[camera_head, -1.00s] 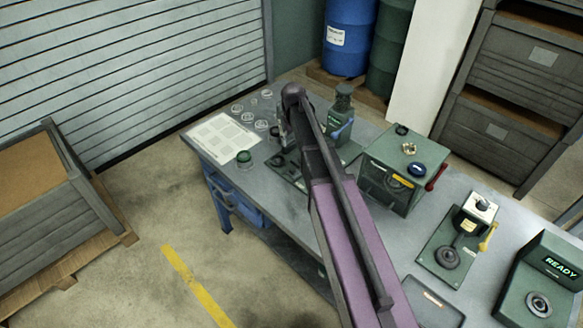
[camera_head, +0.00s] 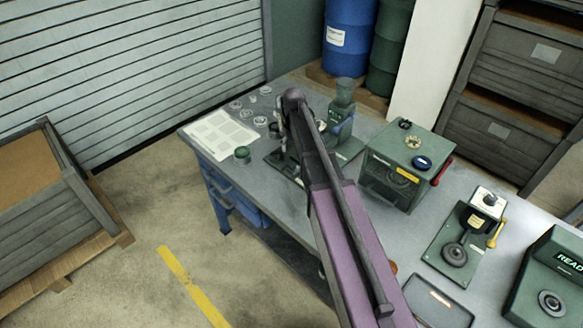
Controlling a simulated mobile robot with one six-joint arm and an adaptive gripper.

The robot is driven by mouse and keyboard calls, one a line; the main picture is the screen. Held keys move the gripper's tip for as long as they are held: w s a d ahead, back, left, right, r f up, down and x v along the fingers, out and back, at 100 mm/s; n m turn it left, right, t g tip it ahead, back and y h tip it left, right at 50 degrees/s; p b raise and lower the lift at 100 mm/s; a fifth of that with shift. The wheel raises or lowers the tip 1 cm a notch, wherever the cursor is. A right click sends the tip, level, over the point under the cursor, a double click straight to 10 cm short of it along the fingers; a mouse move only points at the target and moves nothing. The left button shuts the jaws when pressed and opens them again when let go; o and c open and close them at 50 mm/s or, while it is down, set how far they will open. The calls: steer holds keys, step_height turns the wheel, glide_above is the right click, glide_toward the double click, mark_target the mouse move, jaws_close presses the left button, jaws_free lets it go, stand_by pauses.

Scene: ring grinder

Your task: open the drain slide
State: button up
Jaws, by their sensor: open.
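The green grinder-like machine (camera_head: 343,112) with a blue lever stands at the back of the workbench (camera_head: 290,205), beside my arm. I cannot tell which part is the drain slide; the front of this machine is partly hidden by my arm. My gripper (camera_head: 284,140) points down over a dark plate left of the machine. It is small and largely covered by my own arm, and I see nothing held in it. I cannot tell whether it touches anything.
A green box (camera_head: 405,170) with a red handle stands right of my arm. Further right are a plate with a yellow lever (camera_head: 494,235), a black tray (camera_head: 437,303) and a READY box (camera_head: 555,285). Several clear rings, a white sheet (camera_head: 220,136) and a green cup (camera_head: 242,154) lie left.

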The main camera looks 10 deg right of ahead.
mark_target(293, 165)
steer(key=shift+f+b, duration=4)
steer(key=shift+f, duration=0.3)
